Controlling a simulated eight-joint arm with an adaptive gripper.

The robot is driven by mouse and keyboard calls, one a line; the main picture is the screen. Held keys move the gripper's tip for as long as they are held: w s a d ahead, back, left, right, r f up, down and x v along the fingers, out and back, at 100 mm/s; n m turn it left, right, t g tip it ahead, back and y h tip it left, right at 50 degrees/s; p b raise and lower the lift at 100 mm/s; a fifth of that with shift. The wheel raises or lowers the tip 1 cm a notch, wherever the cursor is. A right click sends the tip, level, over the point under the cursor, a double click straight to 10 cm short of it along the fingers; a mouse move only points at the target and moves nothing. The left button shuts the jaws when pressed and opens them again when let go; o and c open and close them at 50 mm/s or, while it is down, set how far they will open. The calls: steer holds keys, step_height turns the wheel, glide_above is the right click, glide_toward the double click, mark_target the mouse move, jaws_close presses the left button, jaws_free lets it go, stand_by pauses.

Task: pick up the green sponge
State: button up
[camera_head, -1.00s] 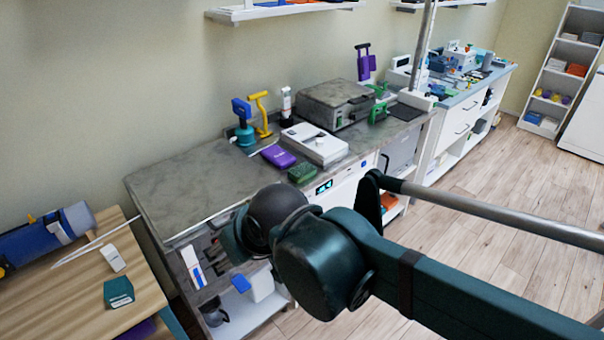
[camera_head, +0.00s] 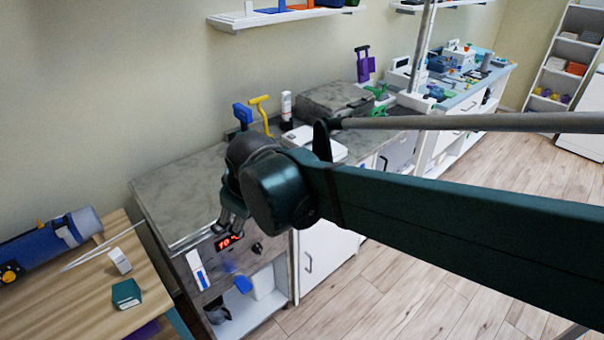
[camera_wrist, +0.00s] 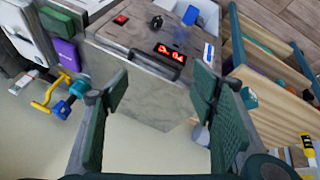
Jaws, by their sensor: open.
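The green sponge (camera_wrist: 57,22) lies on the grey counter (camera_wrist: 125,38), near the top left of the wrist view. It is beside a purple block (camera_wrist: 66,54). In the head view my arm hides the sponge; the counter shows there at left (camera_head: 180,190). My gripper (camera_wrist: 160,92) is open and empty, with its two green-padded fingers wide apart. It is off to the side of the sponge and not touching it. In the head view my gripper (camera_head: 232,224) is at the counter's front edge, partly hidden by my arm.
A blue-and-yellow-handled pair of tools (camera_wrist: 60,95) and a white bottle (camera_head: 286,108) stand at the counter's back. A white device (camera_wrist: 28,30) is beside the sponge. A wooden table (camera_head: 60,300) with a teal box (camera_head: 126,293) is at left. The counter's left part is clear.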

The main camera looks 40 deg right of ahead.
steer(key=w+d+r+n+g+h+p, duration=0.1)
steer(key=w+d+r+n+g+p, duration=0.1)
steer(key=w+d+n+p, duration=0.4)
steer(key=w+d+f+n+g+p, duration=0.1)
steer(key=w+d+f+n+p, duration=0.1)
steer(key=d, duration=0.6)
steer(key=w+d+f+n+g+h+p, duration=0.1)
steer(key=w+d+f+n+p, duration=0.2)
steer(key=d, duration=0.5)
steer(key=w+d+f+n+g+h+p, duration=0.1)
steer(key=w+d+f+n+p, duration=0.1)
steer(key=d, duration=0.6)
steer(key=shift+w+d+f+g+p, duration=0.15)
steer(key=shift+w+f+p, duration=0.2)
steer(key=shift+w+p, duration=0.35)
steer(key=shift+w+f+g+p, duration=0.15)
steer(key=shift+w+f+p, duration=0.2)
steer(key=shift+w, duration=0.5)
steer(key=shift+d+f+n, duration=0.25)
steer(key=shift+d+n, duration=0.05)
steer(key=shift+x, duration=1.3)
steer(key=shift+x, duration=2.55)
